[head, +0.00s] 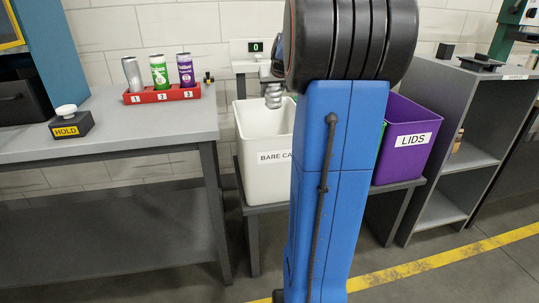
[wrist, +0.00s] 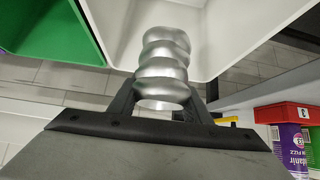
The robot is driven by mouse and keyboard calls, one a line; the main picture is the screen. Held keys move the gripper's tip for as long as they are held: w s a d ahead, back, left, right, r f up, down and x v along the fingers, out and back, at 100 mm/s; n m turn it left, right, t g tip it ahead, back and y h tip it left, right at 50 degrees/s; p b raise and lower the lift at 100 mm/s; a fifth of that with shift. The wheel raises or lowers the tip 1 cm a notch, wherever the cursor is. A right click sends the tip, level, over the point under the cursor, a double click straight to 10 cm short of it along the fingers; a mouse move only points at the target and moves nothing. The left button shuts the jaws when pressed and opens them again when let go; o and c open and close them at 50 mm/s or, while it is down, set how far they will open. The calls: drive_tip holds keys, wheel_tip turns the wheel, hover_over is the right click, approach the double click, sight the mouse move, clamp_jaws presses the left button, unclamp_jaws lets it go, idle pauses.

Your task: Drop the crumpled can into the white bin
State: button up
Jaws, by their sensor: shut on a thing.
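The crumpled can (wrist: 162,65) is bare silver metal with pinched ridges. My gripper (wrist: 162,98) is shut on it, one finger on each side, in the wrist view. In the head view the can (head: 273,96) shows at the mouth of the white bin (head: 262,158), whose label reads "BARE CA" before my arm hides the rest. My gripper is mostly hidden behind my blue arm there. The white bin's wall (wrist: 255,35) also shows behind the can in the wrist view.
A red rack (head: 163,96) with three cans sits on the grey table at left, near a HOLD button (head: 70,124). A counter (head: 257,46) reading 0 is behind the bin.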

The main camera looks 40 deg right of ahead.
drive_tip(key=shift+f, duration=0.4)
drive_tip(key=o, duration=1.1)
drive_tip(key=shift+s+a+r, duration=0.1)
drive_tip(key=v, duration=1.7)
drive_tip(key=shift+s, duration=0.1)
